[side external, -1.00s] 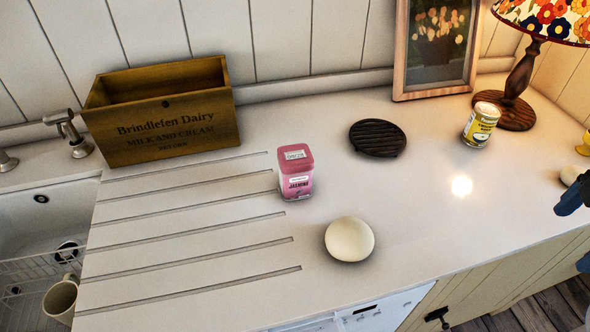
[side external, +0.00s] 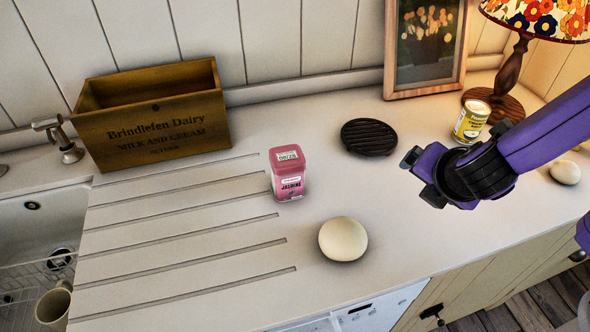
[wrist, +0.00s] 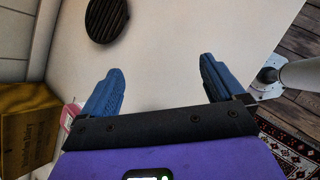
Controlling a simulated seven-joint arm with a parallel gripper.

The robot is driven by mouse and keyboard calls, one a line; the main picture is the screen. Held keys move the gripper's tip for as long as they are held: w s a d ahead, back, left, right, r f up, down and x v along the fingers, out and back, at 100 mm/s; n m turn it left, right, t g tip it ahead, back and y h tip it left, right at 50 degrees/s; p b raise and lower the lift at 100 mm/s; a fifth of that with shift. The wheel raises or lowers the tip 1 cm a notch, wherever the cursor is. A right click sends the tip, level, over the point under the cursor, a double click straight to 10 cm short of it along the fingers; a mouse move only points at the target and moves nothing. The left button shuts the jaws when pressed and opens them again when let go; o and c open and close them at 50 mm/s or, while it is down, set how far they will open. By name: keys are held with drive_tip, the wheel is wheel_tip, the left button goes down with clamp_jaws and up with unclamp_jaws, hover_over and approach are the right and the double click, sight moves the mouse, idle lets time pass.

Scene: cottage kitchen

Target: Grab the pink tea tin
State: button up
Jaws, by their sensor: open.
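A pale round object (side external: 343,239) sits front right of the tin. A dark slatted trivet (side external: 370,137) lies behind and right. A yellow can (side external: 471,122) stands near the lamp (side external: 508,75). The wooden crate (side external: 152,118) is at back left, the sink (side external: 40,225) at far left.

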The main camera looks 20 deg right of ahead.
sight(288, 178)
drive_tip(key=a+n+t, duration=0.1)
drive_tip(key=a+n, duration=0.1)
drive_tip(key=a, duration=0.1)
drive_tip(key=w+a+n+t, duration=0.1)
drive_tip(key=a+n, duration=0.1)
drive_tip(key=a, duration=0.2)
drive_tip(key=w+a+f+n+t+y, duration=0.1)
drive_tip(key=a, duration=0.3)
drive_tip(key=shift+a+n+t, duration=0.1)
drive_tip(key=shift+n+t, duration=0.2)
drive_tip(key=shift+n, duration=0.1)
drive_tip(key=s+a+f+n+t+y, duration=0.1)
drive_tip(key=a+n+t+y, duration=0.3)
drive_tip(key=a, duration=0.6)
drive_tip(key=shift+n+g+h, duration=0.6)
drive_tip(key=shift+n, duration=0.1)
drive_tip(key=x, duration=1.2)
drive_tip(key=shift+s+a+f, duration=0.1)
drive_tip(key=shift+f, duration=0.05)
drive_tip(key=shift+d+x, duration=0.2)
drive_tip(key=shift+x, duration=1.1)
drive_tip(key=shift+d+x, duration=0.2)
drive_tip(key=shift+x, duration=1.15)
drive_tip(key=c, duration=1.2)
